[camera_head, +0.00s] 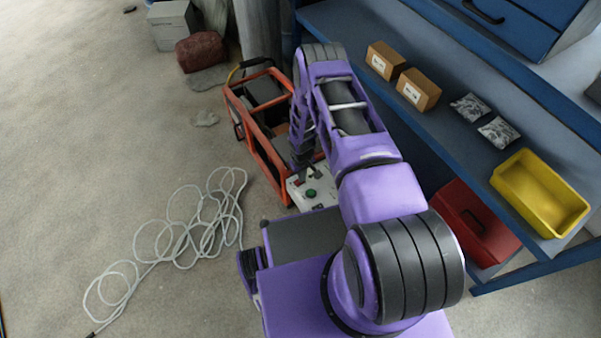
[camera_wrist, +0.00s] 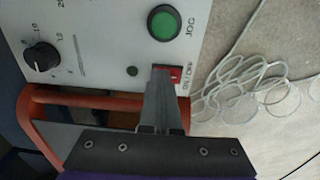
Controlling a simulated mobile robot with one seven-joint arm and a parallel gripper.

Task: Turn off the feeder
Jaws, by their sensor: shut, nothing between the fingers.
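The feeder is an orange-framed machine (camera_head: 262,160) on the floor in the head view, with a pale control panel (camera_head: 322,197) at its near end. In the wrist view the panel (camera_wrist: 100,40) shows a green JOG button (camera_wrist: 163,22), a black dial (camera_wrist: 40,56) and a red rocker switch (camera_wrist: 176,74) labelled ON/OFF. My gripper (camera_wrist: 166,72) is shut and empty. Its fingertips are at the red switch and cover its left part. I cannot tell whether they touch it or which way the switch is set.
A blue bench (camera_head: 440,125) to the right carries cardboard boxes (camera_head: 418,90), small packets and a yellow bin (camera_head: 540,193). A red toolbox (camera_head: 474,222) sits beneath it. Coiled white cable (camera_head: 210,225) lies on the floor to the left. Open floor extends further left.

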